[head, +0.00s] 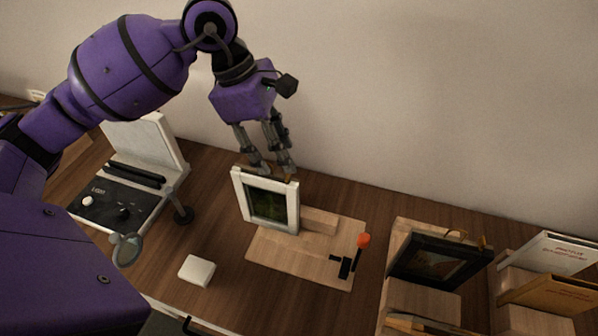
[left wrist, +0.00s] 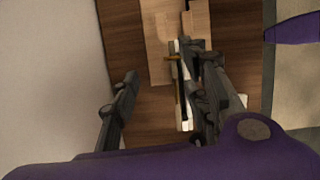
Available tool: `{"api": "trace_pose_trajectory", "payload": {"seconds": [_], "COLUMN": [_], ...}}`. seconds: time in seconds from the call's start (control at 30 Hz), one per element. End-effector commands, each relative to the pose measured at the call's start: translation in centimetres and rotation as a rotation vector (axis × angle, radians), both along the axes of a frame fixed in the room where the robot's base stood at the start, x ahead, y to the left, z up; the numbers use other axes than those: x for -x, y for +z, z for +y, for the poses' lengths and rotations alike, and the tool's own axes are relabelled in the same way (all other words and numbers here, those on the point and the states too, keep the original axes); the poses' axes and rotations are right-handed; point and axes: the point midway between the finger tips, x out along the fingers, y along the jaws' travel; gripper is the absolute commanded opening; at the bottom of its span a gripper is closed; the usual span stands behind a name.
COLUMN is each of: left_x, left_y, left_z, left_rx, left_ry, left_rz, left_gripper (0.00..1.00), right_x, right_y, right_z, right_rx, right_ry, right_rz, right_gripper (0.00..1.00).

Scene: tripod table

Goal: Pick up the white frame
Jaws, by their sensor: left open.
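The white frame (head: 238,190) stands upright on a light wooden board (head: 330,272), with a dark green picture facing the front. My left gripper (head: 268,168) is open and empty, pointing down just behind the frame's top edge; its fingertips are partly hidden by the frame. In the left wrist view the frame (left wrist: 184,122) shows nearly edge-on, beside the right-hand fingers of my left gripper (left wrist: 155,62), which partly cover it. I cannot tell whether a finger touches it. My right gripper is not in view.
A black tool with an orange knob (head: 363,240) sits on the board's right side. A dark frame (head: 440,262) stands farther right, beside books (head: 560,252). A white block (head: 197,271) lies at front left. A black-and-white device (head: 115,205) stands left. The wall (head: 420,100) is close behind.

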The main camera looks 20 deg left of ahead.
Motion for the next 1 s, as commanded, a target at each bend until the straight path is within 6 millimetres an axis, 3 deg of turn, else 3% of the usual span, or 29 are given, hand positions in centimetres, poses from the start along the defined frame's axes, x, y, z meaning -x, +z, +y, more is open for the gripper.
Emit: {"api": "trace_pose_trajectory", "payload": {"seconds": [0.1, 0.2, 0.47, 0.73, 1.0], "left_x": [0.8, 1.4, 1.6, 2.1, 2.0], "left_y": [-0.9, -1.3, -3.9, -7.4, -8.8], "left_z": [3.1, 4.1, 3.6, 2.3, 2.1], "left_rx": [-0.142, -0.186, -0.187, -0.185, -0.186], "left_ry": [-0.041, -0.066, -0.078, -0.076, -0.076], "left_rz": [0.019, 0.039, 0.043, 0.042, 0.041], "left_gripper": [0.42, 0.42, 0.42, 0.42, 0.42], "right_x": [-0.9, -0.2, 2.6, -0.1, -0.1], "right_y": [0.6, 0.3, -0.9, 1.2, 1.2], "right_z": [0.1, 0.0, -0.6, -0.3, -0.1], "right_rx": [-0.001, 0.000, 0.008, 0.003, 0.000], "right_ry": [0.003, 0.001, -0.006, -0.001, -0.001], "right_rz": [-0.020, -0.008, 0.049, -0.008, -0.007], "right_gripper": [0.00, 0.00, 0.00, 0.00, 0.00]}}
